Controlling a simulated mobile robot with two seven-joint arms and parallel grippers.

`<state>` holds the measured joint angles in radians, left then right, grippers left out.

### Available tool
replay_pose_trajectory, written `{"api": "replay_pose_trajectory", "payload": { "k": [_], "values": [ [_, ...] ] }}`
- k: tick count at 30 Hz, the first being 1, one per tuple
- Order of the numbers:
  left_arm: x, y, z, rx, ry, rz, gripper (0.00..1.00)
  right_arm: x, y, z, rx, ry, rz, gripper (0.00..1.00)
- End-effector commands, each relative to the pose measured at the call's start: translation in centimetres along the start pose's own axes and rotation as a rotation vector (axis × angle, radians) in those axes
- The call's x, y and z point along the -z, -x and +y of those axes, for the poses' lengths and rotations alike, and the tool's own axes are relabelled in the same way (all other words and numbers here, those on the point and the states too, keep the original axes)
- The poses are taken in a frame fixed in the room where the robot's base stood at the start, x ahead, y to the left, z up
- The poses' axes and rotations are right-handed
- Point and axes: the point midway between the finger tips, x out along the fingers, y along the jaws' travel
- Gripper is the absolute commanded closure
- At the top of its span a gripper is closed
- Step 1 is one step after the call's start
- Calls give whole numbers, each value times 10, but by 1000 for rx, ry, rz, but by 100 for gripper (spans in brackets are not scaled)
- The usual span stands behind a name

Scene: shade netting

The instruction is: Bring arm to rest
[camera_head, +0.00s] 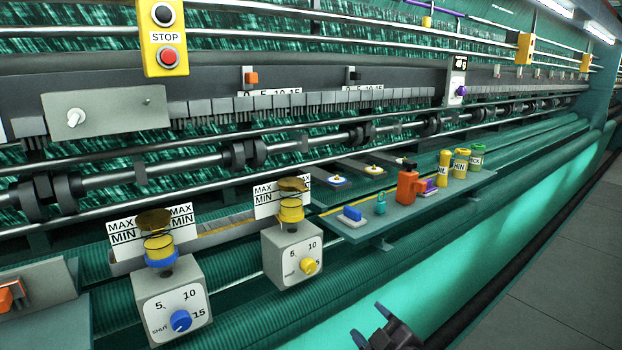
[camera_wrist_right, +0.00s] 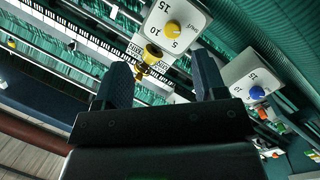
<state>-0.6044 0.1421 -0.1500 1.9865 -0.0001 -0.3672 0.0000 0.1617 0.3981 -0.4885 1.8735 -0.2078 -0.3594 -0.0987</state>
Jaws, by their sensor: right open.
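My right gripper (camera_head: 372,330) shows at the bottom edge of the head view, right of centre, in front of the machine's green rollers. In the right wrist view its two dark fingers (camera_wrist_right: 165,82) stand apart with nothing gripped between them. It is clear of the dial boxes and the shelf. My left gripper is not in the head view.
A dial box with a blue knob (camera_head: 180,320) and one with a yellow knob (camera_head: 308,267) stand on the machine. A STOP box (camera_head: 163,40) hangs above. Floor (camera_head: 560,290) is free at right.

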Motion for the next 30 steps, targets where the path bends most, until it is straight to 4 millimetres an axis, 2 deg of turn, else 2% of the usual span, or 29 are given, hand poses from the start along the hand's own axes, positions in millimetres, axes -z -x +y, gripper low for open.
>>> {"api": "replay_pose_trajectory", "payload": {
  "k": [3, 9, 11, 18, 21, 24, 27, 30],
  "values": [
    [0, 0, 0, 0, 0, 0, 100, -34, 33, -10, -23, -222, -81, 36],
    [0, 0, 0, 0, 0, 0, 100, -89, 95, -27, -84, -485, -220, 36],
    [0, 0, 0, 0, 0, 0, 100, -106, 116, -33, -105, -539, -266, 36],
    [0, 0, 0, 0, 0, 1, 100, -165, 209, -68, -183, -679, -466, 36],
    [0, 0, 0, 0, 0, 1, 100, -180, 242, -85, -196, -708, -538, 36],
    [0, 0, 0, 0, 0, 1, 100, -187, 263, -100, -194, -727, -585, 36],
    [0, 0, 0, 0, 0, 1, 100, -190, 275, -108, -190, -734, -610, 36],
    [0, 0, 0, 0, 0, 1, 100, -191, 279, -110, -189, -735, -617, 36]
  ]
}}
